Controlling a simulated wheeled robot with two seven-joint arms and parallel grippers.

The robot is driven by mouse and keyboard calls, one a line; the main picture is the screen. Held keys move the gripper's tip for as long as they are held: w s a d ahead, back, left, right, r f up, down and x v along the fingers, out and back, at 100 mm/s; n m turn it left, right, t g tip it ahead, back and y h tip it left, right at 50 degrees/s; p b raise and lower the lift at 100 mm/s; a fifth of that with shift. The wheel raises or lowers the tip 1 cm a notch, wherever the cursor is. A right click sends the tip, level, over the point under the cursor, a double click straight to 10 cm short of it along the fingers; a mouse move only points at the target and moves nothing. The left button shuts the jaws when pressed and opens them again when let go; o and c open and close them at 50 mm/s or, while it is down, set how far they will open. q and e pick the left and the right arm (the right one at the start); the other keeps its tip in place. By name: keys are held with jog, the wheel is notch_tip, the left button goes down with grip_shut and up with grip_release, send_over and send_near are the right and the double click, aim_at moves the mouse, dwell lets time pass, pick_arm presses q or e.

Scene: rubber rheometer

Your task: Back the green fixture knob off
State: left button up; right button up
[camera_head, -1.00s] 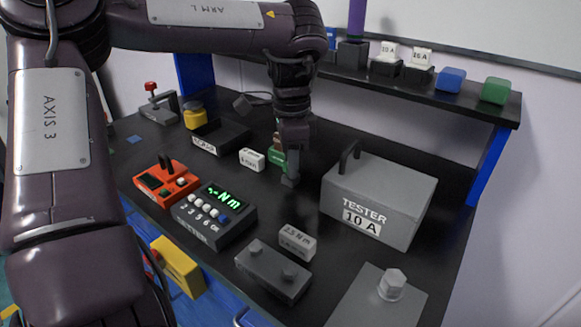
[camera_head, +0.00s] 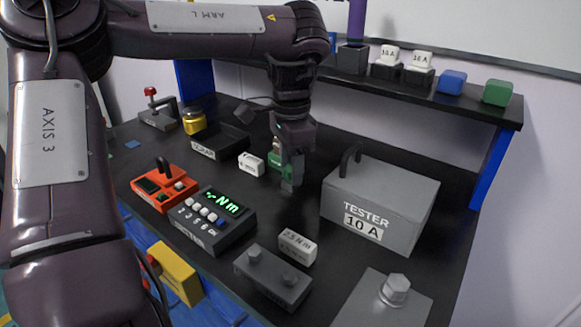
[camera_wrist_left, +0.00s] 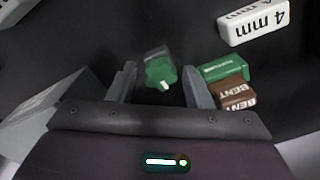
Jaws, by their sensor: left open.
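The green fixture knob (camera_wrist_left: 160,72) shows in the left wrist view. It is lobed, with a pale mark on its near edge and a grey part behind it. My left gripper (camera_wrist_left: 162,82) is open, with one finger on each side of the knob and a gap visible on both sides. In the head view my left gripper (camera_head: 290,185) points down over the middle of the bench and hides the knob at least in part. I cannot tell how far the fingers reach down beside it. My right gripper is not in view.
A white 4 mm block (camera_wrist_left: 253,22) lies beyond. The grey tester (camera_head: 380,205) stands to the right, the black meter (camera_head: 213,220) to the left.

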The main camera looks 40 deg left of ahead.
pick_arm(q)
jog(key=m+p, duration=0.2)
jog(key=m, duration=0.1)
jog(key=shift+r, duration=0.35)
jog(key=shift+f+m+p, duration=0.2)
jog(key=shift+m+p, duration=0.25)
jog(key=shift+m, duration=0.25)
jog(key=m+p, duration=0.2)
jog(key=shift+r+m, duration=0.15)
jog(key=shift+m, duration=0.15)
jog(key=shift+f+m, duration=0.2)
jog(key=shift+m, duration=0.7)
jog(key=shift+r+m+p, duration=0.15)
jog(key=shift+m+p, duration=0.7)
jog(key=shift+m, duration=0.15)
jog(key=m, duration=0.2)
jog(key=shift+m+p, duration=0.3)
jog(key=shift+p, duration=0.1)
jog(key=shift+m+p, duration=0.5)
jog(key=shift+m, duration=0.7)
jog(key=shift+f+m, duration=0.2)
jog(key=shift+m, duration=0.9)
